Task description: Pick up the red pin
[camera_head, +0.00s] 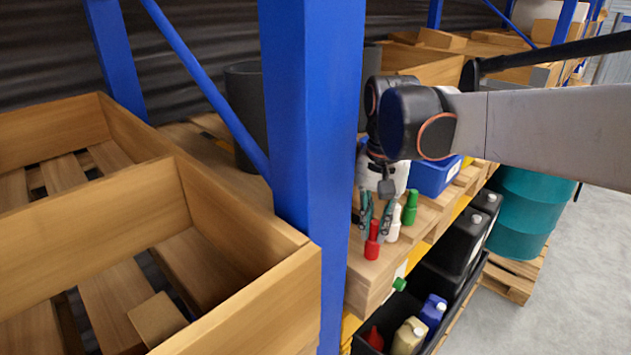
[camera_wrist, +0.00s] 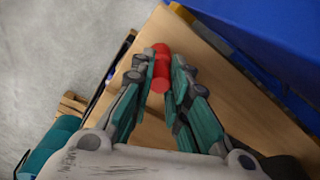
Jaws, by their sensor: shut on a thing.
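The red pin (camera_head: 372,242) is upright at the front of the wooden pallet shelf (camera_head: 372,283). My gripper (camera_head: 375,214) reaches down from above with its teal fingers on either side of the pin's top. In the wrist view, my gripper (camera_wrist: 161,76) is shut on the red pin (camera_wrist: 161,65), which sits between the fingertips. I cannot tell whether the pin's base touches the wood. A white pin (camera_head: 393,226) and a green pin (camera_head: 411,207) stand just to the right of it.
A blue rack post (camera_head: 312,150) rises close on the left, beside a wooden crate (camera_head: 250,235). A blue bin (camera_head: 432,176) stands behind the pins. Below are black canisters (camera_head: 463,240) and a tray of bottles. A teal drum (camera_head: 524,210) stands right, near open floor.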

